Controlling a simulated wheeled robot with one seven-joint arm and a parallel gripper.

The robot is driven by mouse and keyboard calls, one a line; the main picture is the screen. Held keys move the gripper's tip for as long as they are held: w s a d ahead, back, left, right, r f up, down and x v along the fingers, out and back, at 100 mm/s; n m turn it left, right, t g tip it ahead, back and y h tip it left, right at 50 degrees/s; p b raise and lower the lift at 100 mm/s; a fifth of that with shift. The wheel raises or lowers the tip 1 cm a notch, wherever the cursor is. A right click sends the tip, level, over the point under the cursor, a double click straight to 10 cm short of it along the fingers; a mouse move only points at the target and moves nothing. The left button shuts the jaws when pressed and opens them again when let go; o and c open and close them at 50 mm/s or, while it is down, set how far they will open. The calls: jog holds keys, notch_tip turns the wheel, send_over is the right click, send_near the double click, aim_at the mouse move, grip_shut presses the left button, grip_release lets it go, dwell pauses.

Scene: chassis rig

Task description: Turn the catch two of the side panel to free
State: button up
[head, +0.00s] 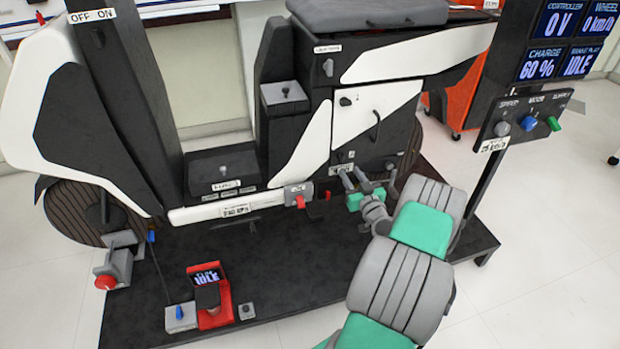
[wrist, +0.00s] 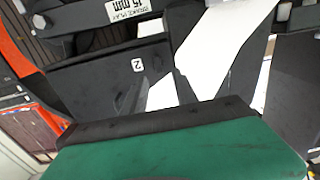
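The side panel (head: 377,112) is white and dark, closed flat on the rig's flank, with a curved dark handle strip on it. A small black catch (head: 346,101) sits at its upper left. A small fitting (head: 390,165) shows low on the panel, just above my gripper; I cannot tell whether it is catch two. In the wrist view, a label "2" (wrist: 138,68) shows on a dark surface; the catch itself cannot be made out.
A red-tipped switch box (head: 299,195) stands left of my gripper. A post with the control knobs (head: 528,124) and screens stands at the right. A plate reading 15 mm (wrist: 129,9) shows in the wrist view. The black platform (head: 290,270) has free room in front.

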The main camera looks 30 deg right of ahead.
aim_at(342, 159)
jog(key=x, duration=0.8)
jog(key=shift+s+d+b, duration=0.1)
jog(key=shift+d+b, duration=0.05)
jog(key=shift+b, duration=0.2)
jog(key=shift+c, duration=0.3)
grip_shut()
